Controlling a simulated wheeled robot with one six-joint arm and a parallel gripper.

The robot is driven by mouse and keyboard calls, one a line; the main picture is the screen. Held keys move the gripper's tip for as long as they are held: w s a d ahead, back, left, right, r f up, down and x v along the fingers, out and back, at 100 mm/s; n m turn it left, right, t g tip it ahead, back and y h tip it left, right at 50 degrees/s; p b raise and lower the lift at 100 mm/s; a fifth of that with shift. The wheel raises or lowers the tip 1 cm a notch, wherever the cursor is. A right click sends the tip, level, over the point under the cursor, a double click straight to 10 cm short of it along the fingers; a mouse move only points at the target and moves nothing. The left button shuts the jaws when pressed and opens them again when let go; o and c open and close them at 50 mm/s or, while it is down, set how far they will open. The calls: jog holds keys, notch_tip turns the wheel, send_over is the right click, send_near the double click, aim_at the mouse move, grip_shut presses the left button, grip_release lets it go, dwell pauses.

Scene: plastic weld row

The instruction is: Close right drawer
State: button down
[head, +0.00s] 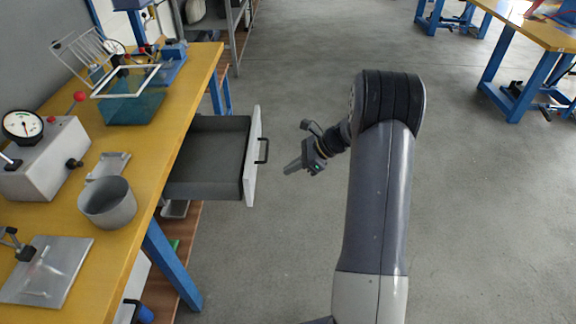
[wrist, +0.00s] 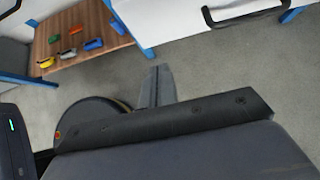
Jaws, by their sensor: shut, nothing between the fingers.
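The right drawer (head: 207,160) is pulled out from under the yellow workbench in the head view. Its white front panel (head: 252,160) carries a dark bar handle (head: 263,151). My gripper (head: 289,170) is shut and empty, a short way right of the drawer front and apart from it. In the wrist view, my shut fingers (wrist: 158,86) point up toward the white front panel (wrist: 185,18), with the dark handle (wrist: 250,14) at the upper right. The fingers do not touch the panel or handle.
The workbench (head: 188,95) holds a grey pot (head: 107,203), a gauge device (head: 42,150) and a teal basin (head: 134,106). A lower wooden shelf (wrist: 85,38) bears several coloured tools. Grey floor (head: 300,260) is open around the drawer. Another bench (head: 535,30) stands far right.

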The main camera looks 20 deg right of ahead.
aim_at(252, 184)
jog(key=shift+w+a+f, duration=0.5)
jog(key=shift+a+f, duration=0.3)
jog(key=shift+a, duration=0.65)
jog(key=shift+w+a+f, duration=0.45)
jog(key=shift+a+f, duration=0.3)
jog(key=shift+a, duration=0.7)
jog(key=shift+w+a+f, duration=0.5)
jog(key=shift+a+f, duration=0.3)
jog(key=shift+a, duration=0.65)
jog(key=w+a, duration=0.2)
jog(key=a, duration=0.6)
jog(key=w+a+p, duration=0.1)
jog(key=w+a, duration=0.2)
jog(key=a, duration=0.5)
jog(key=w+a, duration=0.3)
jog(key=a, duration=0.6)
jog(key=shift+w+a+r, duration=0.1)
jog(key=shift+a+r, duration=0.05)
jog(key=shift+a, duration=0.25)
jog(key=shift+r, duration=0.1)
